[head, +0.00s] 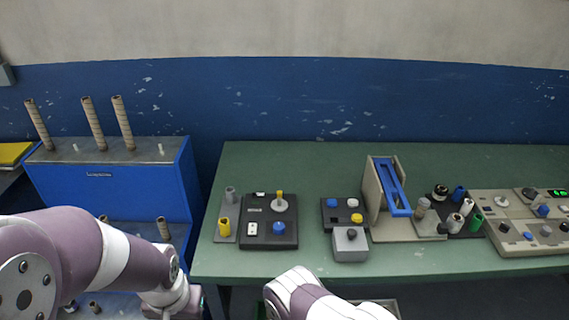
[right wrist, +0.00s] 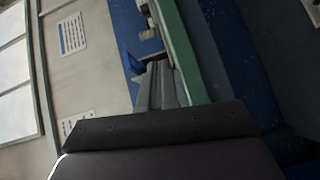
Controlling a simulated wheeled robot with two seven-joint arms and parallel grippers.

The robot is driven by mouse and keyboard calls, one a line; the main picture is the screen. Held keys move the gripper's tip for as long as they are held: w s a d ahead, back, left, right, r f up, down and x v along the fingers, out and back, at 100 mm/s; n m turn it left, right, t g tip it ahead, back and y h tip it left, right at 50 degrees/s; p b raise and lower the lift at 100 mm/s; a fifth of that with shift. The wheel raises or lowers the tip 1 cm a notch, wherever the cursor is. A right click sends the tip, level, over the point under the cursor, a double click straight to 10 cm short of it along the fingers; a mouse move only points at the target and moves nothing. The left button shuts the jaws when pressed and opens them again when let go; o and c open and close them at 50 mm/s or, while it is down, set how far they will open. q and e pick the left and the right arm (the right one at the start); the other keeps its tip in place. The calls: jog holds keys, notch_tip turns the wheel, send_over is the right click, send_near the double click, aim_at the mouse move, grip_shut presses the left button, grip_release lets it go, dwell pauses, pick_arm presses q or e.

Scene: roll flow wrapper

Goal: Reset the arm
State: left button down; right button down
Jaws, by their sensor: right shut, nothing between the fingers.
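My left arm (head: 95,255) comes in from the left in the head view and bends down at the lower left; its gripper fingers do not show. My right arm (head: 315,297) shows only as a white and mauve link at the bottom edge, in front of the green table (head: 290,160). In the right wrist view my right gripper (right wrist: 156,72) shows as grey fingers side by side beyond a dark mount. It is shut with nothing between the fingers.
A blue rack (head: 130,178) with several rolls stands at left. On the table are a black control panel (head: 258,232), a grey box (head: 350,245), a stand with a blue frame (head: 393,185) and a beige console (head: 510,238). The table's back left is clear.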

jog(key=s+a+f+m+g+y, duration=0.25)
jog(key=f+g+y, duration=0.3)
jog(key=f, duration=0.35)
jog(key=s+a+r+m+g+y, duration=0.3)
jog(key=a+r+g+y, duration=0.25)
jog(key=a, duration=0.25)
jog(key=s+d+r+m, duration=0.1)
jog(key=d+r, duration=0.4)
jog(key=r, duration=0.7)
jog(key=s+d+r, duration=0.3)
jog(key=d+r, duration=0.2)
jog(key=r, duration=0.7)
jog(key=shift+d+m+t+y, duration=0.2)
jog(key=shift+m+t+y, duration=0.1)
jog(key=shift+m+y, duration=0.1)
jog(key=shift+r, duration=0.1)
